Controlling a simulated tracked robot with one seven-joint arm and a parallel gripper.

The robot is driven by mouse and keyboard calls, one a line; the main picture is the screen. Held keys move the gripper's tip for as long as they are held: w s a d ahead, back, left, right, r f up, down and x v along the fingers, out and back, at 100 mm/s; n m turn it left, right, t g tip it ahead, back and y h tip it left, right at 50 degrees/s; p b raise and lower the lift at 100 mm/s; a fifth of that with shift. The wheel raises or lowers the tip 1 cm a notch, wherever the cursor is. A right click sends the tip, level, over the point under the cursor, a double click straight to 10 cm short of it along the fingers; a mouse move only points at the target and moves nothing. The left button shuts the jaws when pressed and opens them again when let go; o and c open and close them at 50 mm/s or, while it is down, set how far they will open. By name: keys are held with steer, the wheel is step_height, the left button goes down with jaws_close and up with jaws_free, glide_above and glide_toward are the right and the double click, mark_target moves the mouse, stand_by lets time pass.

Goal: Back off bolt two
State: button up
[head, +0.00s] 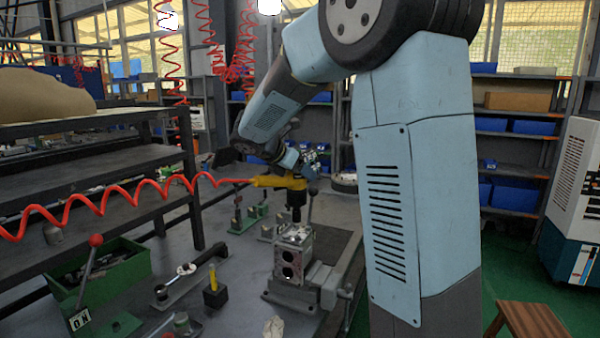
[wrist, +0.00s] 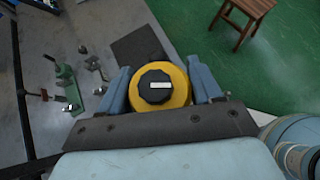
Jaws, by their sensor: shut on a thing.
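A yellow power tool (head: 278,182) with a black socket (head: 296,206) hangs from my gripper (head: 308,164), with the socket pointing down. In the wrist view, the blue fingers of my gripper (wrist: 161,88) close on both sides of the tool's yellow round body with its black cap (wrist: 155,86). The grey metal valve block (head: 292,258) with dark round ports sits in a vise (head: 320,285) on the bench. The socket's lower end is at the block's top; I cannot tell whether it touches. The bolts are too small to tell apart, and the wrist view hides the block.
A red coiled hose (head: 130,188) runs from the left to the tool. A green box (head: 100,277), a red-knobbed lever (head: 92,255) and a yellow-handled item in a black block (head: 214,292) stand left on the bench. Green fixtures (head: 245,218) stand behind. A wooden stool (head: 527,320) is at right.

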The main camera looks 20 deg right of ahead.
steer(key=shift+f, duration=0.8)
stand_by(0.5)
steer(key=shift+s+f, duration=0.1)
steer(key=shift+f, duration=0.1)
stand_by(3.8)
steer(key=shift+r, duration=0.25)
stand_by(0.6)
steer(key=shift+r, duration=3.5)
